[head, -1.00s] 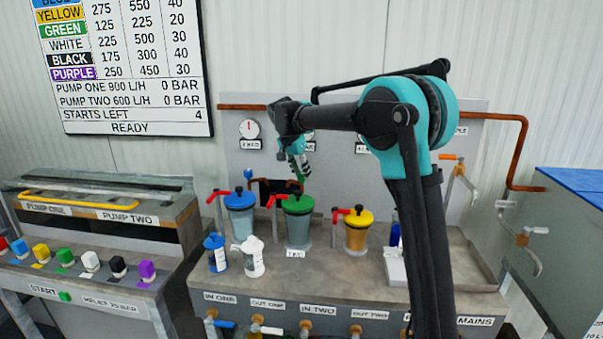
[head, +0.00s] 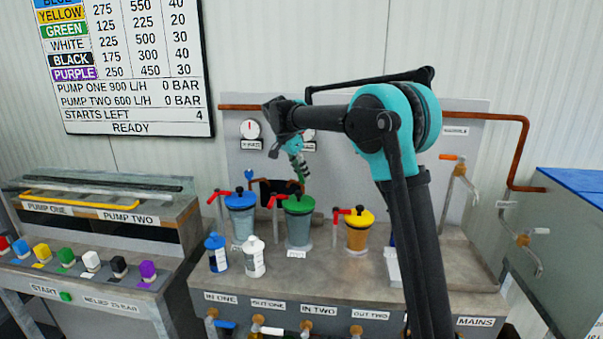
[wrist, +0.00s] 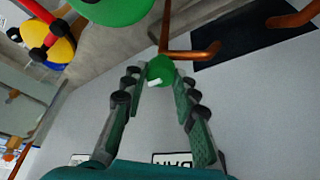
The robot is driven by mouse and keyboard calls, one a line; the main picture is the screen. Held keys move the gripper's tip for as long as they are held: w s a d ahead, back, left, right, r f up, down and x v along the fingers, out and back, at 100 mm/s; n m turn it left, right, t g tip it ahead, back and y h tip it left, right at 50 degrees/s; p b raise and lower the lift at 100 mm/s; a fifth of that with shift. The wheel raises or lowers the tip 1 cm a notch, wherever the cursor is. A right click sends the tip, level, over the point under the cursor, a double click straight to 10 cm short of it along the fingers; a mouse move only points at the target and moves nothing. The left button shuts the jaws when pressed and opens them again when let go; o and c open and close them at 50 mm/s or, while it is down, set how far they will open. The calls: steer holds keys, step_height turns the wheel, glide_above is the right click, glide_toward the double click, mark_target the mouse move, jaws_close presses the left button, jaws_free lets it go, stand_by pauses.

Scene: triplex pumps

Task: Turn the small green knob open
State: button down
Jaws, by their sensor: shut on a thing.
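The small green knob (wrist: 160,70) is round, with a small white mark at its lower left. It sits by a copper pipe at the upper middle of the wrist view. My gripper (wrist: 158,77) is shut on it, one finger on each side. In the head view my gripper (head: 303,176) points down in front of the back panel, just above the large green-lidded pot (head: 298,222). The knob is too small to make out there.
A blue-lidded pot (head: 241,216) and a yellow-lidded pot (head: 358,230), each with a red lever, flank the green one. A blue bottle (head: 216,254) and a white bottle (head: 254,258) stand in front. Copper pipe (wrist: 190,52) runs close to my fingers.

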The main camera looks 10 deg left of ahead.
steer(key=c, duration=1.2)
jaws_free()
steer(key=v, duration=1.2)
